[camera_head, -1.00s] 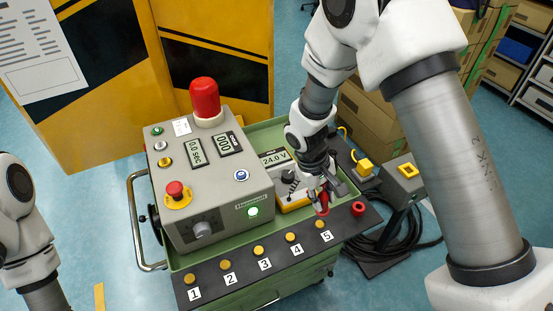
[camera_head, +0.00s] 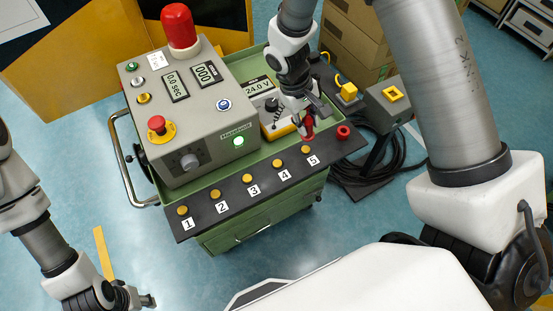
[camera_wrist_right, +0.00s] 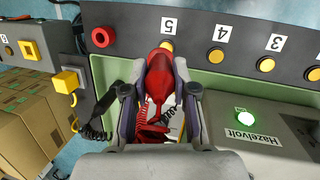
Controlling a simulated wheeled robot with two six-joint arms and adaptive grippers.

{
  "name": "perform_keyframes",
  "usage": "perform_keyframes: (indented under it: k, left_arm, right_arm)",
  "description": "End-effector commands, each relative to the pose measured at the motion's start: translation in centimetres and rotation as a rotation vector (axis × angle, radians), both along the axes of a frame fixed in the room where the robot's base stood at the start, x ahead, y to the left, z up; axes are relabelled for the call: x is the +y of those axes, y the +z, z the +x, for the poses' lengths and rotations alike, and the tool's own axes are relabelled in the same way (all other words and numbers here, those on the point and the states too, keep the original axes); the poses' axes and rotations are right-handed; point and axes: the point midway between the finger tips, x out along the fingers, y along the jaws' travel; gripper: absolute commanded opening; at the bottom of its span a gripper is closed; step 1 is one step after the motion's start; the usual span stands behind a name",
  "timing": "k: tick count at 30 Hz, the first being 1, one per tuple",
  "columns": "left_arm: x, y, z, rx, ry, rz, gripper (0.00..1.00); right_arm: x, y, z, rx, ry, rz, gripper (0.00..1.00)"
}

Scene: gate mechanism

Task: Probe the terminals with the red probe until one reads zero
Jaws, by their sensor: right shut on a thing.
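My right gripper (camera_head: 308,130) is shut on the red probe (camera_head: 308,122), just behind terminal 5 (camera_head: 305,149). In the right wrist view the gripper (camera_wrist_right: 159,92) grips the red probe (camera_wrist_right: 159,80), its front end over the edge of terminal 5 (camera_wrist_right: 167,45). I cannot tell whether they touch. The yellow meter (camera_head: 268,108) stands behind, and its display (camera_head: 257,87) reads 24.0 V. Terminals 1 (camera_head: 182,210), 2 (camera_head: 215,194), 3 (camera_head: 247,178) and 4 (camera_head: 277,163) run along the black strip. My left gripper (camera_head: 143,300) is low at the left, away from the cart.
A grey control box (camera_head: 185,110) with a red beacon (camera_head: 180,27) stands on the green cart (camera_head: 222,238), left of the meter. A red socket (camera_head: 343,132) is right of terminal 5. Black cable (camera_head: 385,160) lies on the floor at right. Cardboard boxes (camera_head: 350,40) stand behind.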

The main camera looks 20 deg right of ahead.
Motion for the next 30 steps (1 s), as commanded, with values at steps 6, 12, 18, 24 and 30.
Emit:
perform_keyframes:
  k: [6,12,18,24,30]
  left_arm:
    - [0.0,0.0,0.0,0.000,0.000,0.000,0.40]
    - [0.0,0.0,0.0,0.000,0.000,0.000,0.40]
    - [0.0,0.0,0.0,0.000,0.000,0.000,0.40]
    - [0.0,0.9,0.0,0.000,0.000,0.000,0.40]
    - [0.0,1.8,0.0,0.000,0.000,0.000,0.40]
  right_arm:
    - [0.0,0.0,0.0,0.000,0.000,0.000,0.00]
    - [0.0,0.0,0.0,0.000,0.000,0.000,0.00]
    - [0.9,0.2,-0.6,0.030,-0.099,0.050,0.00]
    - [5.4,1.3,-0.4,0.044,-0.407,0.108,0.00]
    - [7.8,2.1,0.5,0.064,-0.531,0.182,0.00]
